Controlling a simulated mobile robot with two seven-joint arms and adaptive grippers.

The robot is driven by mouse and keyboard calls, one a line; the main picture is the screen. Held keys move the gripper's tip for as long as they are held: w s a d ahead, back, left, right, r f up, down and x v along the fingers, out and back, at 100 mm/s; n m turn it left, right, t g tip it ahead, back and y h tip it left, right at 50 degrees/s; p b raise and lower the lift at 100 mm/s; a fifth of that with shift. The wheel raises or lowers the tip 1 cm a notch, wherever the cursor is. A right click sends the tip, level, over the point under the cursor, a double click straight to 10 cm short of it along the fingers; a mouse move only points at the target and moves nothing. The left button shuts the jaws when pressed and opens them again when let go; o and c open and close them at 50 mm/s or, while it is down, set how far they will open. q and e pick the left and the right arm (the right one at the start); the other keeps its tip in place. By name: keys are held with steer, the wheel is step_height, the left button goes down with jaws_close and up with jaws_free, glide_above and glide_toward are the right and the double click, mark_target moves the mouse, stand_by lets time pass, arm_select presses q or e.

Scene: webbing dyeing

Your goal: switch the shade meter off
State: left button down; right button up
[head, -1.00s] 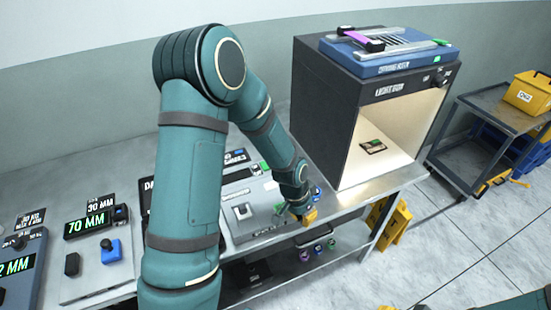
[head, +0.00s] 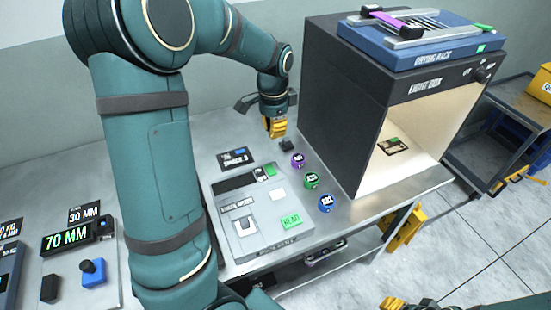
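The shade meter (head: 222,215) is a light grey box on the metal bench, with a dark display strip that shows no lit reading. A small switch (head: 264,172) with a green part sits at its top right, beside a white pad and above a green READ button (head: 291,221). My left gripper (head: 277,128) has yellow fingertips close together with no gap visible. It hangs above the bench behind the meter, apart from it, and holds nothing I can see. My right gripper (head: 393,304) shows only as a yellow tip at the bottom edge.
Purple, green and blue dye pots (head: 311,181) stand right of the meter. The light box (head: 345,110), with the drying rack (head: 405,45) on top, stands behind them. A 70 MM device (head: 70,238) is at left. A cart (head: 475,125) is at right.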

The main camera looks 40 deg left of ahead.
mark_target(273, 167)
arm_select(q)
steer(key=shift+a+r, duration=0.1)
steer(key=shift+r, duration=0.05)
step_height(273, 167, down, 14)
steer(key=shift+f+b, duration=0.1)
steer(key=shift+b, duration=1.15)
